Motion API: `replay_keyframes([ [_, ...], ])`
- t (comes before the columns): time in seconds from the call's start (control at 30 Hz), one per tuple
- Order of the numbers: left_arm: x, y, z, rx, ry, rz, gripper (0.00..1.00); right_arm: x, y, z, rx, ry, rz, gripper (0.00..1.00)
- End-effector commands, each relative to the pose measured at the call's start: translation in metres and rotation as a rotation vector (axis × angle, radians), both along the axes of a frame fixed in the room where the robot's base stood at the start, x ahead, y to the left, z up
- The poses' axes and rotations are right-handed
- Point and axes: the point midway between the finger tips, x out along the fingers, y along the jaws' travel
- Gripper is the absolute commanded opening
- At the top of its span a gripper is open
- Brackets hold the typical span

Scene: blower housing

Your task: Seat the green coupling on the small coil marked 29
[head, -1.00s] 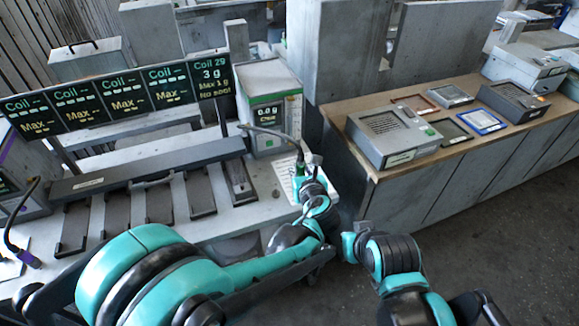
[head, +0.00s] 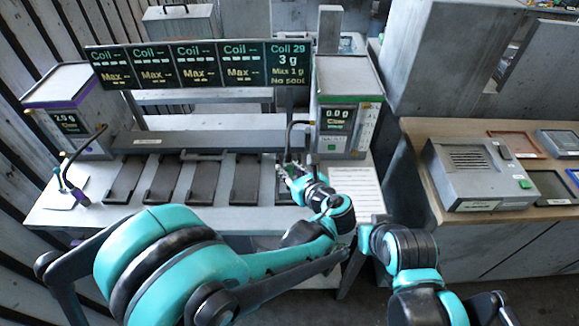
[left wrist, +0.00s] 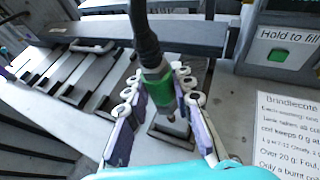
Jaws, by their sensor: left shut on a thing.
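My left gripper (head: 288,172) is shut on the green coupling (left wrist: 160,92) at the end of a black hose (left wrist: 143,30). In the left wrist view its two fingers (left wrist: 158,105) flank the coupling. The coupling hangs over the rightmost bay, above a dark block with a short stub (left wrist: 180,128); I cannot tell whether they touch. No number on the coil is readable here. In the head view the arm partly hides this bay (head: 283,190). The rightmost panel (head: 289,65) reads Coil 29, 3 g, Max 1 g, No seal. My right gripper is not clearly in view.
A green-striped dispenser (head: 347,100) reading 0.0 g stands right of the bays. A purple-striped dispenser (head: 68,110), with its own hose, stands left. Several dark bays (head: 165,180) line the bench. A printed sheet (head: 354,188) lies right of the gripper. A grey box (head: 480,172) sits on the right counter.

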Motion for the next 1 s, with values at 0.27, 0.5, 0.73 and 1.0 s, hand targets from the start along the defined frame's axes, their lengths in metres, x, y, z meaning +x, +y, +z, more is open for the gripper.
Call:
replay_keyframes([
  [0.27,0.0,0.0,-0.018,0.0,0.0,-0.001,0.0,0.0,0.0,-0.014,0.0,0.0,0.0,0.0],
  [0.5,0.0,0.0,-0.017,0.0,0.0,-0.001,0.0,0.0,0.0,-0.013,0.0,0.0,0.0,0.0],
  [0.73,0.0,0.0,-0.02,0.0,0.0,-0.001,0.0,0.0,0.0,-0.016,0.0,0.0,0.0,0.0],
  [1.0,0.0,0.0,-0.027,0.0,0.0,-0.001,0.0,0.0,0.0,-0.022,0.0,0.0,0.0,0.0],
])
